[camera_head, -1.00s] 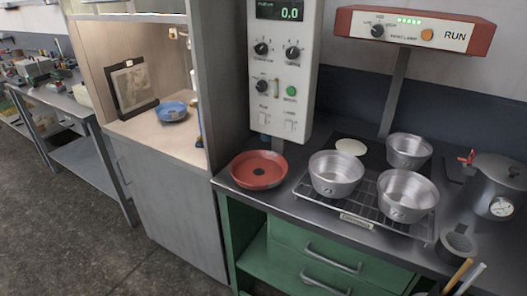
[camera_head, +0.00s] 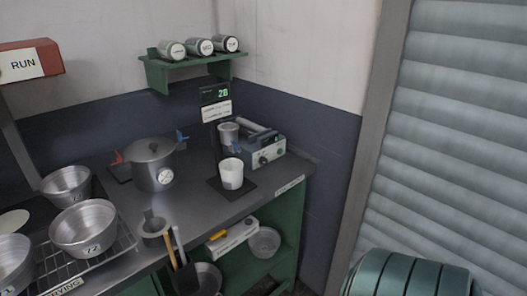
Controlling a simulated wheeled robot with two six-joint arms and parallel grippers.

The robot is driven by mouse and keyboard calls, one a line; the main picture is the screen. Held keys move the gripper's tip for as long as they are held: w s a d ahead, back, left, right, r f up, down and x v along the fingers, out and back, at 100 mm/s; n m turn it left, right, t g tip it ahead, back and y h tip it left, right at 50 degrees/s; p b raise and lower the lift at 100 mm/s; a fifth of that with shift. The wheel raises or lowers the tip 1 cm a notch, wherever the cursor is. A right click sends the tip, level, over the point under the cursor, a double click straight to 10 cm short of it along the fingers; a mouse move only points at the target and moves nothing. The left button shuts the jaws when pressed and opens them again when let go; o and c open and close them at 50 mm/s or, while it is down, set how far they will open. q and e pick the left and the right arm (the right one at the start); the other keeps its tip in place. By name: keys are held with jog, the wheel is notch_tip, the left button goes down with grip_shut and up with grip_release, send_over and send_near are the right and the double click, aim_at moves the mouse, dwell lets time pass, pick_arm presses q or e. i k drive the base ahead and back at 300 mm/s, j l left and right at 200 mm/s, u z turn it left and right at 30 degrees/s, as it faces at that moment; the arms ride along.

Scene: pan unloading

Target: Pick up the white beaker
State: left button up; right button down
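A white beaker (camera_head: 231,174) stands upright on a dark square pad (camera_head: 240,192) near the right end of the dark counter. Neither of my grippers shows in the head view.
A pressure pot (camera_head: 153,166) with a gauge stands left of the beaker. A grey device (camera_head: 262,150) with a metal cup (camera_head: 228,133) is behind it. Metal bowls (camera_head: 84,229) sit on a rack at the left. A small grey holder (camera_head: 153,230) is at the counter's front edge. A shutter (camera_head: 460,130) is at right.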

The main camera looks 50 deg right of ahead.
aim_at(232, 175)
jog(key=z, duration=1.4)
